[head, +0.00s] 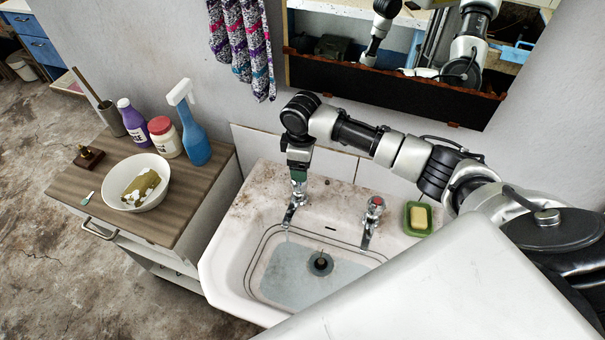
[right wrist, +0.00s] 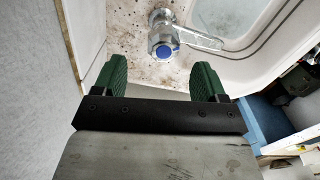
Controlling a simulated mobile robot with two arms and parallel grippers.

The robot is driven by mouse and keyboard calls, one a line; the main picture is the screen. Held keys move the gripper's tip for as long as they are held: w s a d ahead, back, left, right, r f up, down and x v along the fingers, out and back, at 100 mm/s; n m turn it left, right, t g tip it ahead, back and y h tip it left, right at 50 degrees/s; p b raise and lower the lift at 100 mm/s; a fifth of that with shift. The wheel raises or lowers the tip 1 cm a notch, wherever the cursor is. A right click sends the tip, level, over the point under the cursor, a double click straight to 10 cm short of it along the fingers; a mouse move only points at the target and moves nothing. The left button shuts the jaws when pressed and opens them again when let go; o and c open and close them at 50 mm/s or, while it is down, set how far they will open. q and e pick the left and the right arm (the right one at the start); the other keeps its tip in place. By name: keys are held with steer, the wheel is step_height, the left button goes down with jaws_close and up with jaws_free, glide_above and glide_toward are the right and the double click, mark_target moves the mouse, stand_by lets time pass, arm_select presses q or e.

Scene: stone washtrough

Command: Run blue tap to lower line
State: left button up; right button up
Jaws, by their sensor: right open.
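The blue tap (head: 293,208) stands at the left back of the white washbasin (head: 215,262). Its blue-marked knob (right wrist: 165,50) shows in the right wrist view, with the chrome spout pointing over the basin. My right gripper (head: 298,177) points down just above this tap. In the right wrist view its green fingers (right wrist: 161,75) are open and apart, with the knob ahead of the gap between them. Two dark lines (head: 300,231) run around the inside wall of the basin. A shallow bluish area, apparently water (head: 285,272), covers the bottom around a dark drain or plug (head: 320,263). My left gripper is out of view.
A red-marked tap (head: 373,208) and green soap dish (head: 418,228) stand right of the blue tap. A wooden-topped cabinet (head: 72,187) at left holds a bowl (head: 140,199), bottles and a brush holder. A mirror (head: 400,101) hangs behind.

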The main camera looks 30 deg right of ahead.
steer(key=shift+r, duration=1.85)
stand_by(6.2)
